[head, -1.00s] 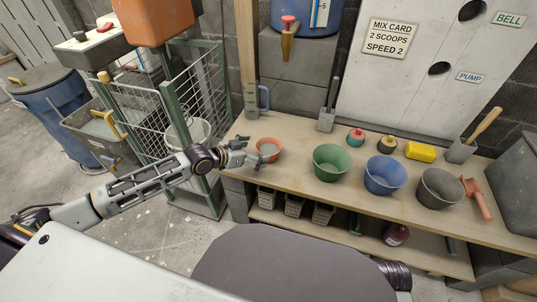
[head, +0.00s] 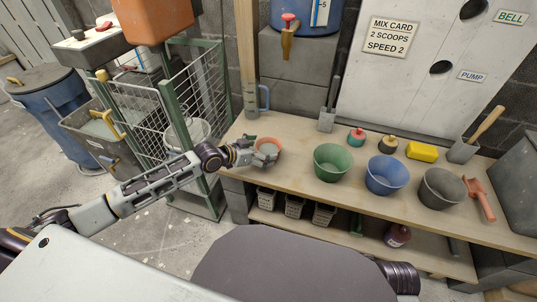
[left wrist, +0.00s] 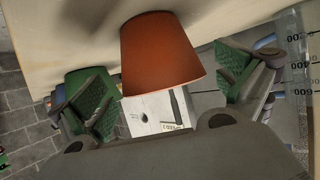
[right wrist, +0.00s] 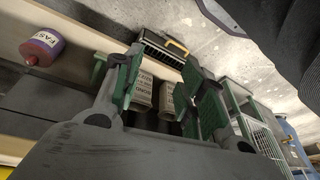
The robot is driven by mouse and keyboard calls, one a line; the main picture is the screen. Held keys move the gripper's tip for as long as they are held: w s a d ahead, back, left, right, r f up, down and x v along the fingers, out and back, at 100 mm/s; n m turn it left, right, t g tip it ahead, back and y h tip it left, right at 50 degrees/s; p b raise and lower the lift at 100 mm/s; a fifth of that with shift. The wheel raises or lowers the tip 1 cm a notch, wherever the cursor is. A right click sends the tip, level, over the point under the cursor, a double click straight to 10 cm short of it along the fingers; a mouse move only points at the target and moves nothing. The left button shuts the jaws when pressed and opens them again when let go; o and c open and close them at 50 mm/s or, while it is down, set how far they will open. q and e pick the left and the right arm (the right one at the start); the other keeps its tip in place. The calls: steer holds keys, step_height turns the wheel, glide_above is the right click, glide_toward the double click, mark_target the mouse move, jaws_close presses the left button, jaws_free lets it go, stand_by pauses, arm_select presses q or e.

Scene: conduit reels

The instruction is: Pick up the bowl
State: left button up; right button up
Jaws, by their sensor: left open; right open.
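A small orange bowl (head: 268,158) stands upright at the left end of the wooden bench; its inside looks grey. My left gripper (head: 256,154) is open at the bowl's left side. In the left wrist view the orange bowl (left wrist: 160,58) lies between the two spread green-padded fingers of the left gripper (left wrist: 165,78), with gaps on both sides. A green bowl (head: 333,162), a blue bowl (head: 386,175) and a grey bowl (head: 441,188) stand in a row to its right. My right gripper (right wrist: 163,72) is open and empty in its wrist view, facing lower-shelf bins.
A grey measuring jug (head: 252,104) with a blue handle stands behind the orange bowl. A yellow sponge (head: 422,151), two small round-topped items and an orange scoop (head: 480,198) lie farther right. A wire cart (head: 196,85) stands left of the bench (head: 300,175).

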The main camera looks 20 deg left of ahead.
mark_target(275, 148)
arm_select(q)
steer(key=shift+x, duration=0.85)
steer(key=shift+w+d+f+b, duration=0.3)
steer(key=shift+w+f+b, duration=0.05)
steer(key=shift+w+b, duration=0.15)
arm_select(e)
steer(key=shift+s+a+r, duration=0.1)
steer(key=shift+s+r, duration=0.05)
steer(key=shift+r, duration=0.3)
steer(key=shift+s+a+r, duration=0.1)
steer(key=shift+s+r, duration=0.05)
steer(key=shift+r, duration=0.3)
steer(key=shift+s+f, duration=0.1)
arm_select(q)
steer(key=c, duration=1)
arm_select(e)
steer(key=shift+w+r+t, duration=0.25)
steer(key=shift+w+t, duration=0.05)
steer(key=shift+w, duration=0.2)
